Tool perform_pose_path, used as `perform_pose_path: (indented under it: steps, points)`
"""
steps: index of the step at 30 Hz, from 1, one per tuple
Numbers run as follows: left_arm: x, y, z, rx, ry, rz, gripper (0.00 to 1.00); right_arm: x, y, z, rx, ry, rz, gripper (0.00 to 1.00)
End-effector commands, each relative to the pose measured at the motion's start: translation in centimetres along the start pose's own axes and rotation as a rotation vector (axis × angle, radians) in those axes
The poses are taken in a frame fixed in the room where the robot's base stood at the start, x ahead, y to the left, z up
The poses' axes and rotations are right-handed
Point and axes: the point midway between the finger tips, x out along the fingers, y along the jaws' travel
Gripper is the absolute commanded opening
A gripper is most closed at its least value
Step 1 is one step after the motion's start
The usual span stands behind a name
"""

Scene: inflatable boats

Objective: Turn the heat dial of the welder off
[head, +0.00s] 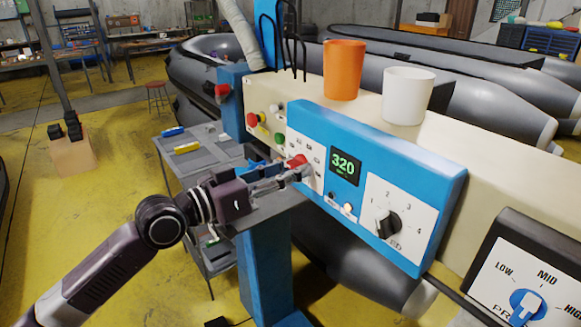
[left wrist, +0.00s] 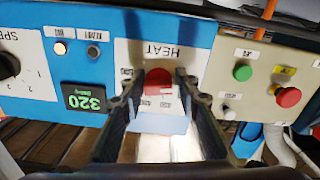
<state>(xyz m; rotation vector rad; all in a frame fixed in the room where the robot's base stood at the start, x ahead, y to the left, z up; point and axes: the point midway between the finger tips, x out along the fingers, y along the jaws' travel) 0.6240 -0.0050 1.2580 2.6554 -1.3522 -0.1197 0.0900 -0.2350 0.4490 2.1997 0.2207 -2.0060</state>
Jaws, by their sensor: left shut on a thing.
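The blue welder panel (head: 430,165) faces me on a cream beam. Its heat dial (head: 298,160) is red and sits on a white plate at the panel's left side. In the left wrist view the red dial (left wrist: 159,79) is under the word HEAT, between my two fingers. My left gripper (head: 295,172) is shut on it; the fingers hide part of the dial and its scale, so its exact setting cannot be read. The green display (head: 344,165) reads 320, and the same number shows upside down in the left wrist view. My right gripper is not in view.
A black speed knob (head: 388,224) is right of the display. A blue knob (head: 527,304) is on a dark box at lower right. Red and green buttons are left of the panel. An orange cup (head: 344,70) and a white cup (head: 407,95) stand on the beam.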

Motion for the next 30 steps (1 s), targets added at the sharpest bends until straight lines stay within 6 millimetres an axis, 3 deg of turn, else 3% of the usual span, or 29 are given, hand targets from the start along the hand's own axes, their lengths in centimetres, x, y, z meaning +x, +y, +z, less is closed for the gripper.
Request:
perform_pose_path:
  steps: [13, 14, 18, 30]
  points:
    - [0.01, -0.05, 0.13, -0.014, -0.002, -0.001, 0.05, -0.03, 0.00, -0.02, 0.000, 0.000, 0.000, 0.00]
    - [0.01, -0.05, 0.13, -0.014, -0.002, -0.001, 0.30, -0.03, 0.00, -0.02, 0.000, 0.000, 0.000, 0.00]
    - [0.01, -0.03, 0.12, -0.013, -0.002, 0.000, 0.46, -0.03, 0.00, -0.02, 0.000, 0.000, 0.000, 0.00]
    - [-0.67, -0.09, 0.10, -0.011, -0.002, -0.001, 0.47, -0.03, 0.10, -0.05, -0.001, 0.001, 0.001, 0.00]
